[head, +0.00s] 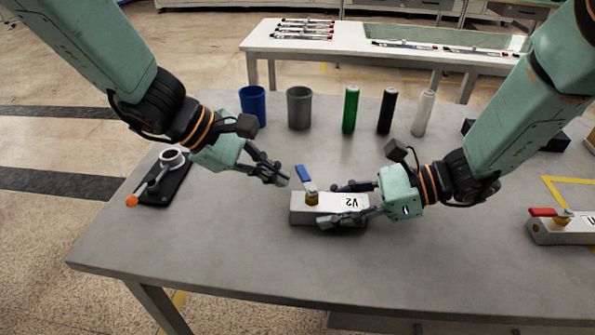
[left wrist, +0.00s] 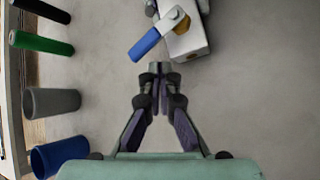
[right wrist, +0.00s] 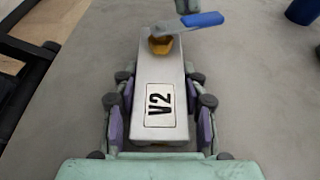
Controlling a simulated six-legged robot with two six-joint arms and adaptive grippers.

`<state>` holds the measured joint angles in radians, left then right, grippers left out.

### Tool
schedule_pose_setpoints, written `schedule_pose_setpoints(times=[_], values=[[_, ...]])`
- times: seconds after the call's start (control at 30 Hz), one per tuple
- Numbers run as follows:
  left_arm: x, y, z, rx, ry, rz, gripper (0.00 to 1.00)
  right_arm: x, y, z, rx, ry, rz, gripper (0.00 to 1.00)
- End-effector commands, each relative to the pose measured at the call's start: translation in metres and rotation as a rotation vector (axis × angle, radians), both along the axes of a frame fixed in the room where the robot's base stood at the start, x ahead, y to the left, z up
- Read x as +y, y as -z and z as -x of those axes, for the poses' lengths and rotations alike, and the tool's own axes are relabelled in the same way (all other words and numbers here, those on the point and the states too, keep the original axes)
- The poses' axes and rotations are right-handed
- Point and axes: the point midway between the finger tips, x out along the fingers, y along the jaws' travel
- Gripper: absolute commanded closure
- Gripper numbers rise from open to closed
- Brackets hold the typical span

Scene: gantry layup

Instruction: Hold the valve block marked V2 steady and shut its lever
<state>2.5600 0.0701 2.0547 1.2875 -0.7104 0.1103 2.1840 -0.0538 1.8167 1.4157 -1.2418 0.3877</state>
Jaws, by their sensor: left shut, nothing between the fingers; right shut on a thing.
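The valve block marked V2 (head: 298,207) is pale grey and lies flat on the table. Its blue lever (head: 304,178) sits on a brass stem at the block's left end and points away, across the block's length. The lever also shows in the right wrist view (right wrist: 203,19), jutting right, and in the left wrist view (left wrist: 146,44). My right gripper (head: 333,205) is shut on the V2 block, one finger along each long side. My left gripper (head: 284,180) is shut and empty, just left of the lever. In the left wrist view its fingertips (left wrist: 157,68) look apart from the lever.
A second valve block with a red lever (head: 543,212) stands at the right. A black fixture with an orange-tipped handle (head: 160,186) is at the left. A blue cup (head: 252,106), grey cup (head: 299,108) and several cylinders line the back. The front of the table is clear.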

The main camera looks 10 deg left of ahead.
Motion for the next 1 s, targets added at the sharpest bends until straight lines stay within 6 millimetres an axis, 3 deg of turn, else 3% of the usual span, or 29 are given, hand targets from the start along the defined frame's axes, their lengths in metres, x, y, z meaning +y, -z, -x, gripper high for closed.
schedule_pose_setpoints(times=[1.0], values=[[-0.0092, 0.0002, -0.0045, 0.001, 0.000, -0.001, 1.00, -0.0001, 0.0002, -0.0001, 0.000, 0.000, 0.000, 1.00]])
